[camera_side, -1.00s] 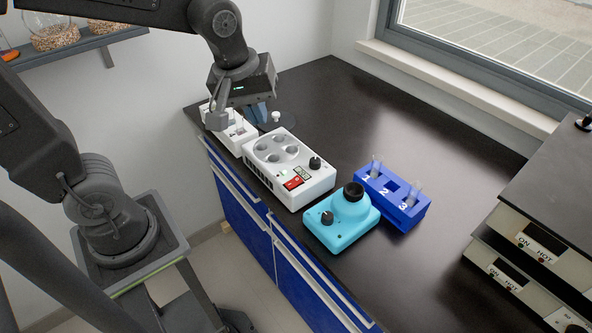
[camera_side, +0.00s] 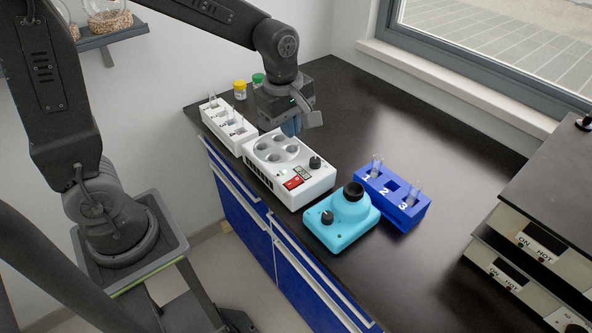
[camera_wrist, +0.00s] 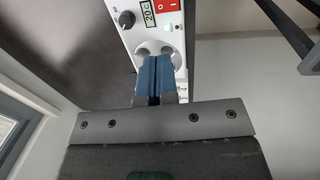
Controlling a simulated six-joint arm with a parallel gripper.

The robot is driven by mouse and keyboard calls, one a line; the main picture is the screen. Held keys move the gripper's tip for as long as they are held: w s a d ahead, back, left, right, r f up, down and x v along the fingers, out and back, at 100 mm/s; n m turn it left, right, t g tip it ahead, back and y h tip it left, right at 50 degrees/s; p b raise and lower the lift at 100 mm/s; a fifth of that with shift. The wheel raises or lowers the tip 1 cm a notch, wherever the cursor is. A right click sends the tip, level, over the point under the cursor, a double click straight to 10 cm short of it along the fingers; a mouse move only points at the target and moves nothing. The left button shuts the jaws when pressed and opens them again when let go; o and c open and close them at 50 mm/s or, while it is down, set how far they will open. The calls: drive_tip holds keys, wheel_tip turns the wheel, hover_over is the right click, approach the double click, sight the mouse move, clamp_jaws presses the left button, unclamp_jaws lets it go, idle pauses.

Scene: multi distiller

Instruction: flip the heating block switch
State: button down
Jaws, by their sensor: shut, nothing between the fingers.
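The white heating block (camera_side: 290,167) stands on the dark bench, with round wells at its back left and a black knob at its right. Its red switch (camera_side: 293,182) sits on the front right of its top, beside a small display. In the wrist view the red switch (camera_wrist: 166,5) is at the top edge, next to the display reading "20". My gripper (camera_side: 291,127) is above the back of the heating block, apart from the switch. Its blue fingers (camera_wrist: 155,78) are shut and empty, over the wells in the wrist view.
A white tube rack (camera_side: 228,125) stands left of the block. A turquoise mixer (camera_side: 341,217) and a blue numbered rack (camera_side: 393,197) with tubes stand to the right. Yellow-capped (camera_side: 240,90) and green-capped jars are behind. The bench behind the blue rack is clear.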

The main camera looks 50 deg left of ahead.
sight(292, 181)
drive_tip(key=f, duration=0.4)
drive_tip(key=w+f, duration=0.1)
drive_tip(key=f, duration=0.8)
drive_tip(key=shift+w+f, duration=0.35)
drive_tip(key=shift+f, duration=0.25)
drive_tip(key=shift+s+r, duration=0.2)
drive_tip(key=shift+s, duration=0.6)
drive_tip(key=shift+r, duration=0.15)
wheel_tip(292, 181, up, 14)
drive_tip(key=s, duration=0.1)
drive_tip(key=shift+s, duration=0.3)
